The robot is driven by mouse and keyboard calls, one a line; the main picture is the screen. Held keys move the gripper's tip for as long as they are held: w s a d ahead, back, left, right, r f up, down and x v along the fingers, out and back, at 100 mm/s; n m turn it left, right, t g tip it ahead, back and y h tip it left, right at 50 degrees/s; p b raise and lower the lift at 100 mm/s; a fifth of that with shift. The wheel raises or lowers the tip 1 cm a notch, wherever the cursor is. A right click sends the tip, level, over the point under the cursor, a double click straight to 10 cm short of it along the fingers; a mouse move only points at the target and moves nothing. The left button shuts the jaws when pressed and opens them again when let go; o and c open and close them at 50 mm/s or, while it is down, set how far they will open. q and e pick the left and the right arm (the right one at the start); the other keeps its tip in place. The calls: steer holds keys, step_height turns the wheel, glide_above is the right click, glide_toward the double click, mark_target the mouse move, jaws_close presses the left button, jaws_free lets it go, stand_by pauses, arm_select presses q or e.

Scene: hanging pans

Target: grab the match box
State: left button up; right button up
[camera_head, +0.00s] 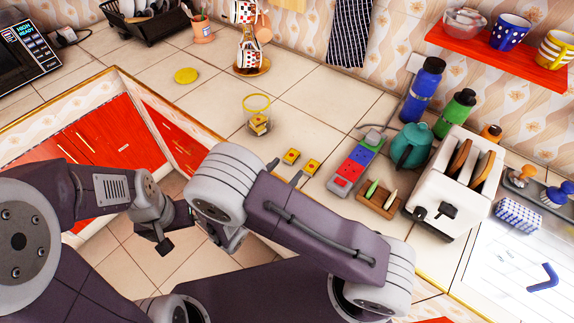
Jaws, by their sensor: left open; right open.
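Two small yellow boxes with red marks, which look like match boxes, lie on the tiled counter near its front edge: a left one (291,156) and a right one (312,167). My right gripper (284,171) is open; its two dark fingertips show past my arm link, just in front of the left box. I cannot tell whether they touch it. The rest of this gripper is hidden behind the arm. My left gripper (174,231) is open and empty, off the counter's front edge and well away from the boxes.
Clear counter lies left of the glass, around a yellow disc (186,76).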

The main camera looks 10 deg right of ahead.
mark_target(289, 158)
steer(key=shift+a+f+n+t, duration=0.4)
steer(key=shift+a+f+n, duration=0.3)
steer(key=shift+a+f, duration=0.35)
steer(key=shift+a+r+y, duration=0.15)
steer(key=shift+a+y, duration=0.1)
steer(key=shift+y, duration=0.05)
steer(key=x, duration=0.3)
steer(key=shift+d, duration=0.25)
steer(key=shift+w+d, duration=0.15)
steer(key=shift+w, duration=0.3)
steer(key=x, duration=0.4)
steer(key=shift+w+f+p, duration=0.35)
steer(key=shift+w+f, duration=0.1)
steer(key=shift+s+r, duration=0.1)
steer(key=c, duration=0.3)
jaws_close()
